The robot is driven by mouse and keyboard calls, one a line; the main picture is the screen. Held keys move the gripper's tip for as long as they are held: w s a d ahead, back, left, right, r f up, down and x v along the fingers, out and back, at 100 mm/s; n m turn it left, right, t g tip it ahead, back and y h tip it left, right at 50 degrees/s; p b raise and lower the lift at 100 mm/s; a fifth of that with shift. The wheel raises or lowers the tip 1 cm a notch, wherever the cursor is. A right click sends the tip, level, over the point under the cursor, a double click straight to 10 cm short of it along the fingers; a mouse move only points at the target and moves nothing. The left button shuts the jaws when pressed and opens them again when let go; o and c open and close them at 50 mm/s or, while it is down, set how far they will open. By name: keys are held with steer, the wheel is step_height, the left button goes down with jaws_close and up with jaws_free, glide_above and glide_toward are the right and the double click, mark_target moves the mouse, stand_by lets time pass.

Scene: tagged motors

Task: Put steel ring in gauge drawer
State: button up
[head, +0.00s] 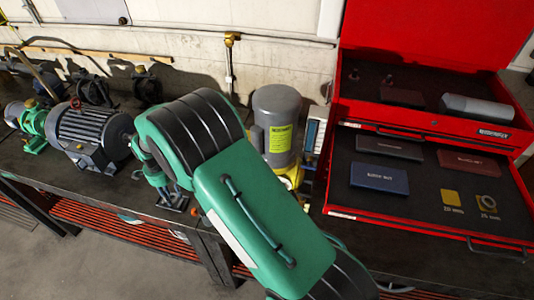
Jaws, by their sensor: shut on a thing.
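The gauge drawer (343,213) is pulled open from the red tool chest at right, with a dark lining. A small grey ring (487,200) shows over a yellow patch above a "25 mm" label near its front right. I cannot tell whether this is the task's steel ring. Beside it is a plain yellow square (450,197) above another size label. My green and black arm crosses the middle of the view.
The drawer also holds a dark case (390,147), a blue case (379,179) and a maroon case (473,163). A grey motor with a yellow label (278,115) stands left of the chest. Another grey motor (88,130) stands at left on the dark bench (60,173).

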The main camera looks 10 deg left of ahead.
steer(key=shift+r, duration=0.15)
